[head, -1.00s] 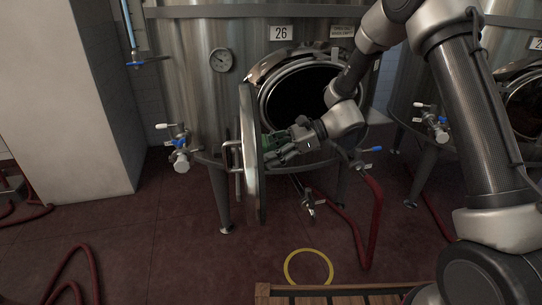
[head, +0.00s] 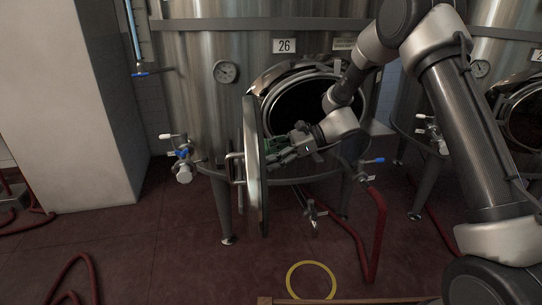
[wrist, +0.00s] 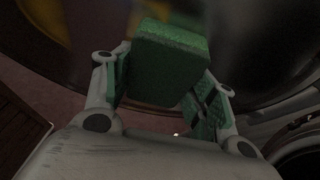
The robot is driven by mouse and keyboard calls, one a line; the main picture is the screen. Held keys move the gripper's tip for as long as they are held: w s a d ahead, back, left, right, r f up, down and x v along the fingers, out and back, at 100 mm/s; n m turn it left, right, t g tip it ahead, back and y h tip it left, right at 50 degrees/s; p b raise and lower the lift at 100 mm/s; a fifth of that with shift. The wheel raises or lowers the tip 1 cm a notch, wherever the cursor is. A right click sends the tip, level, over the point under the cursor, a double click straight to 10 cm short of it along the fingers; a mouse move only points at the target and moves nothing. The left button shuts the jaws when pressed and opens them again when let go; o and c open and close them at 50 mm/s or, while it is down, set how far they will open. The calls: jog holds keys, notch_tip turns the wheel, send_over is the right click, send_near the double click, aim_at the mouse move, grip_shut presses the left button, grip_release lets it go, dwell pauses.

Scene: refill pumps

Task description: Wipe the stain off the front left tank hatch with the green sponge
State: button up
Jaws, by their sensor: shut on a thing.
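The front left tank hatch (head: 252,200) stands swung open, its round metal door seen nearly edge-on in the head view. My gripper (head: 273,149) is at the door's inner side, which faces right. In the wrist view my gripper (wrist: 168,90) is shut on the green sponge (wrist: 168,65), a block held between its green-padded fingers. The sponge is in front of the dark, shiny door face (wrist: 255,55), at or very close to it; contact cannot be told. Blurred yellowish and green patches show on that face near the top; I cannot tell stain from reflection.
The steel tank (head: 190,85) marked 26 has its dark opening right of the door. A blue-handled valve (head: 183,160) sticks out at left. Red hoses (head: 376,230) and a yellow ring (head: 312,265) lie below. Open red floor (head: 180,260) is at front left.

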jog(key=s+d+r, duration=0.1)
jog(key=s+r, duration=0.1)
jog(key=s, duration=1.3)
jog(key=shift+d+r, duration=0.4)
dwell(5.5)
jog(key=shift+d, duration=0.1)
jog(key=shift+w+d, duration=0.15)
jog(key=shift+d, duration=0.8)
jog(key=shift+w+d, duration=0.2)
jog(key=shift+d, duration=0.75)
jog(key=shift+w+d, duration=0.15)
jog(key=shift+d, duration=0.8)
